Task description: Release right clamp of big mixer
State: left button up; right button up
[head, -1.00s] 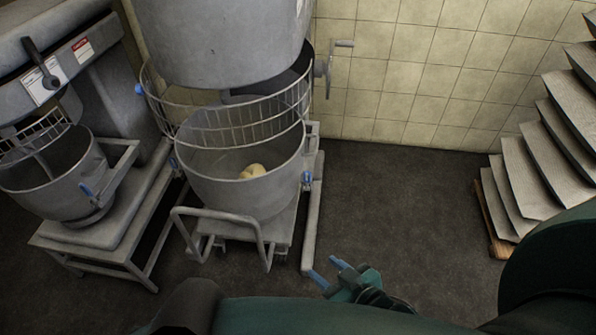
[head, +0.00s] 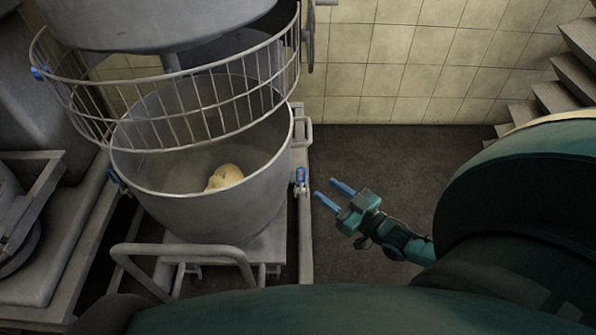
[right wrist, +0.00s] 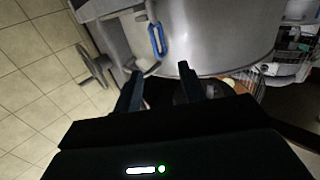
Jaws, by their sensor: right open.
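The big mixer's bowl (head: 205,165) stands in the head view's left half, with a pale lump of dough (head: 225,176) inside. Its right clamp (head: 301,179) has a blue handle on the bowl's right side. In the right wrist view the blue clamp handle (right wrist: 156,40) shows as an upright loop ahead of the fingers. My right gripper (head: 328,192) is open and empty, just right of the clamp and apart from it. It also shows in the right wrist view (right wrist: 160,80). The left clamp (head: 116,180) is on the bowl's other side. My left gripper is not in view.
A wire guard (head: 190,110) rings the space above the bowl. A bowl cart handle (head: 180,250) juts out in front. A smaller mixer stands at the far left. Stacked trays (head: 580,85) are at the upper right. The dark floor (head: 370,150) right of the bowl is clear.

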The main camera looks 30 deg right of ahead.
aim_at(301, 171)
jog(key=b+x, duration=0.2)
jog(key=x, duration=0.8)
jog(key=shift+a, duration=0.1)
grip_shut()
